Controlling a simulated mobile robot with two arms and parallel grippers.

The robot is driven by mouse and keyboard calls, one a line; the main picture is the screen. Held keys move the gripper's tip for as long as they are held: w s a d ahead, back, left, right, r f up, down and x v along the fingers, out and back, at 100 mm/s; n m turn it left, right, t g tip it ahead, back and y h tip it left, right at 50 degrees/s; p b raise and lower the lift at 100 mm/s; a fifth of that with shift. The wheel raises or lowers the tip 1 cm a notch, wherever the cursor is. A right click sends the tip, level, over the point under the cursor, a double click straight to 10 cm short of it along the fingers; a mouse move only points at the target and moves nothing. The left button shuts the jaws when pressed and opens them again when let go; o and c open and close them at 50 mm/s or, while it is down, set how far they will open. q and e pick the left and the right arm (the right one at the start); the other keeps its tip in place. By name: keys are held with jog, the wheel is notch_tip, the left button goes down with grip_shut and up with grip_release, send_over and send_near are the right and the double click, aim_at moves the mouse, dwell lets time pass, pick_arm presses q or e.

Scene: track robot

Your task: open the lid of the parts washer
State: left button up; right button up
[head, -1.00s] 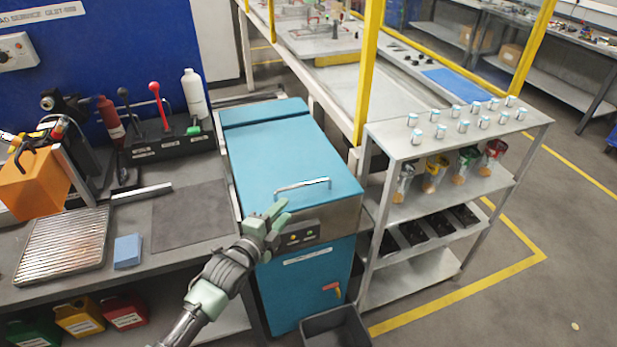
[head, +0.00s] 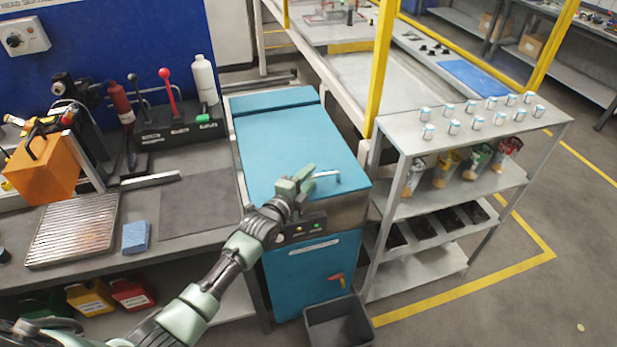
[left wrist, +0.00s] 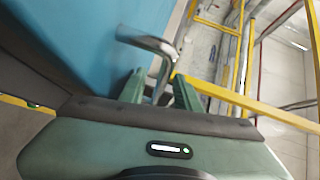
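The parts washer (head: 310,270) is a blue cabinet with its blue lid (head: 285,140) lying flat and shut on top. A silver bar handle (head: 328,175) sits on the lid near its front edge. My left gripper (head: 303,180) is at the handle and hides its left part in the head view. In the left wrist view, the gripper (left wrist: 158,85) has its two fingers apart, with part of the handle (left wrist: 146,40) reaching between them. I cannot see whether the fingers touch it. My right gripper is not in view.
A grey bin (head: 338,322) stands on the floor before the washer. A metal shelf rack (head: 395,155) with cans and cups stands close on the right. A workbench (head: 185,245) with tools adjoins on the left. A yellow post (head: 380,70) rises behind.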

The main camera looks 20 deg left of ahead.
pick_arm(q)
grip_shut()
jog(key=shift+r, duration=0.1)
dwell(1.2)
